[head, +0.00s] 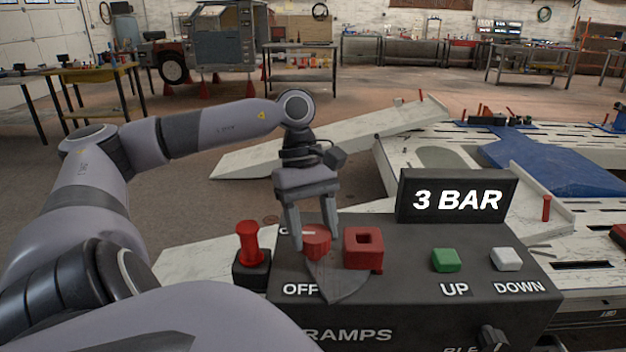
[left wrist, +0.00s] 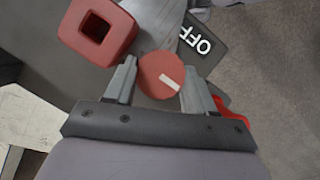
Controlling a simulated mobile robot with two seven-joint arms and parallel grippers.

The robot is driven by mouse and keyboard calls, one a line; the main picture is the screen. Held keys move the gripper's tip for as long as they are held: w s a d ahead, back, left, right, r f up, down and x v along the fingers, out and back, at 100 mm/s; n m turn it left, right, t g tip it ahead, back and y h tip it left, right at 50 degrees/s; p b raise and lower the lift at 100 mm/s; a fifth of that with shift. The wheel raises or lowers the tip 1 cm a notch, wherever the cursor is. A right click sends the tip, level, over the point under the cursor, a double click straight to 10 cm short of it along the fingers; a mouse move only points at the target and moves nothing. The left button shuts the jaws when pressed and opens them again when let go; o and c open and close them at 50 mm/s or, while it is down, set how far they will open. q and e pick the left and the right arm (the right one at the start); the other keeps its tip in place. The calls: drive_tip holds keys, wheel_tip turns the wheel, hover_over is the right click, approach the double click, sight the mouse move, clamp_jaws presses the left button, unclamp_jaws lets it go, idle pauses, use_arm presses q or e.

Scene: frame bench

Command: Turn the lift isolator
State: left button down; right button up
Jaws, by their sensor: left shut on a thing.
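The lift isolator is a round red knob (head: 317,243) on the dark control box (head: 400,300). My left gripper (head: 315,238) comes down from above with one finger on each side of the knob, shut on it. The left wrist view shows the knob (left wrist: 160,74) between both fingertips. Its white mark points away from the OFF label (left wrist: 201,42). In the head view, the OFF label (head: 299,290) lies below and left of the knob; another label behind the left finger is mostly hidden. My right gripper is not in view.
A red square socket-like block (head: 363,262) sits close right of the knob, and a red mushroom-like post (head: 248,246) stands left. Green UP (head: 446,261) and white DOWN (head: 506,259) buttons are farther right. A 3 BAR display (head: 457,197) rises behind them.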

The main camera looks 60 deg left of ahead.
use_arm(q)
drive_tip(key=shift+r, duration=0.1)
drive_tip(key=shift+c, duration=1.9)
unclamp_jaws()
